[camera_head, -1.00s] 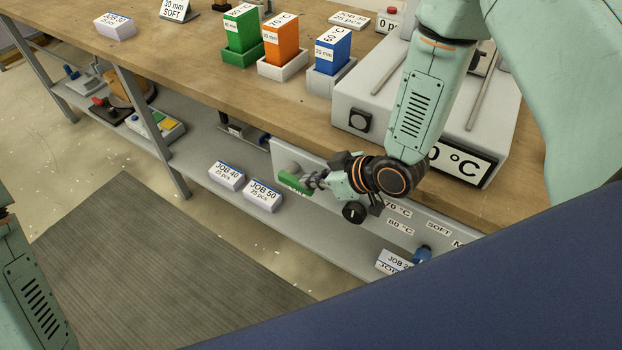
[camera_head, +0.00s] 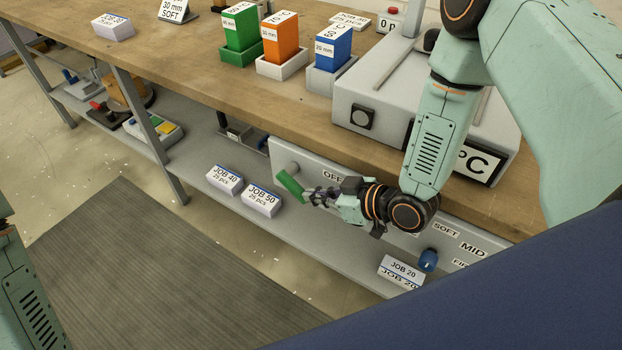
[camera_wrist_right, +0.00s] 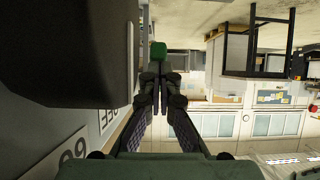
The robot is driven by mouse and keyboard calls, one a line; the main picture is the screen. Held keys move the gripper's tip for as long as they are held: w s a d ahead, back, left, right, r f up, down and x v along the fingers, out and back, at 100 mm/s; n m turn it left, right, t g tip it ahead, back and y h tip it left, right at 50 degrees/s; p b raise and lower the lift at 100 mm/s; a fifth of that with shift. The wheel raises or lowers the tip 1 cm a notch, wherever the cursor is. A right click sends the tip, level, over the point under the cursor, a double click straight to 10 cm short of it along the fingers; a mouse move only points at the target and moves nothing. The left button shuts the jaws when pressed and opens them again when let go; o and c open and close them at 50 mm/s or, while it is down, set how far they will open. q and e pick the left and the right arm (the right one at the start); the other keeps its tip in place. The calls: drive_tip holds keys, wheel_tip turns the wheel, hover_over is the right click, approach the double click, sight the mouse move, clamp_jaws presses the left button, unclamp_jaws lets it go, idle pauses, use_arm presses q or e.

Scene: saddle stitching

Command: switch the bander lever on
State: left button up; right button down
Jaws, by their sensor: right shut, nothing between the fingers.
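The bander lever shows as a green handle (camera_head: 290,184) in the head view, slanting down to the right in front of the panel (camera_head: 283,153) under the bench edge. The panel carries a round grey knob or pivot and an OFF label (camera_head: 332,176). My right gripper (camera_head: 312,197) is shut and empty, its tips close to the handle's lower right end. I cannot tell whether they touch it. In the right wrist view the shut fingers (camera_wrist_right: 159,80) point at the green handle (camera_wrist_right: 159,50) just beyond them. My left gripper is out of view.
The panel also has a blue knob (camera_head: 428,260) and SOFT and MID labels. JOB 40 (camera_head: 224,179), JOB 50 (camera_head: 262,199) and JOB 20 (camera_head: 401,271) blocks are on the lower shelf. The wooden benchtop (camera_head: 200,75) overhangs the shelf. Open floor lies at left.

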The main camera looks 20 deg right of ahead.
drive_tip(key=shift+w+f, duration=0.1)
drive_tip(key=shift+f, duration=0.65)
drive_tip(key=v, duration=1.1)
drive_tip(key=shift+s+d+r, duration=0.2)
drive_tip(key=shift+s, duration=0.1)
idle(0.6)
idle(0.5)
